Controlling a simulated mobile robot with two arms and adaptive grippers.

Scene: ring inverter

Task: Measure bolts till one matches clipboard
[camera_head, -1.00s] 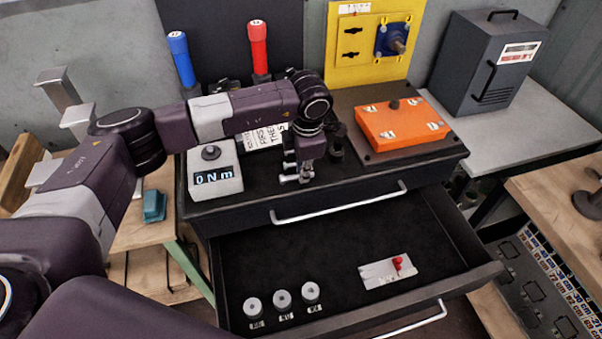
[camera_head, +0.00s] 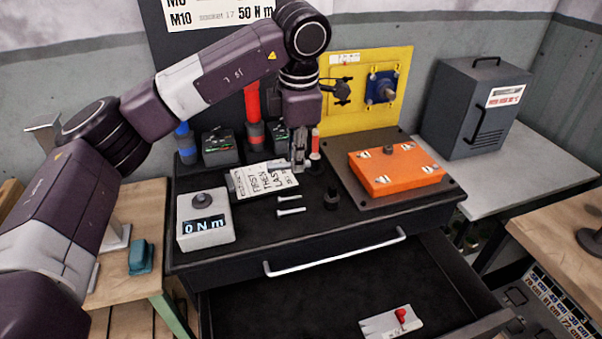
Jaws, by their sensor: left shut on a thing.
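Two silvery bolts, a nearer bolt (camera_head: 291,211) and a farther bolt (camera_head: 290,198), lie apart on the dark cabinet top. My left gripper (camera_head: 298,167) is above and behind them, pointing down. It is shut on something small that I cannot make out. A white card (camera_head: 265,181) with printed words lies left of it, partly tilted. I cannot tell whether this is the clipboard. A white plate with a red knob (camera_head: 390,324) lies in the open drawer (camera_head: 290,310). My right gripper is out of view.
A display box (camera_head: 205,224) reading 0 Nm stands at the cabinet's left. A dark knob-like part (camera_head: 331,198) stands right of the bolts. An orange block (camera_head: 395,170) sits on a dark plate at right. A thin red-topped object (camera_head: 315,142) stands close beside my gripper.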

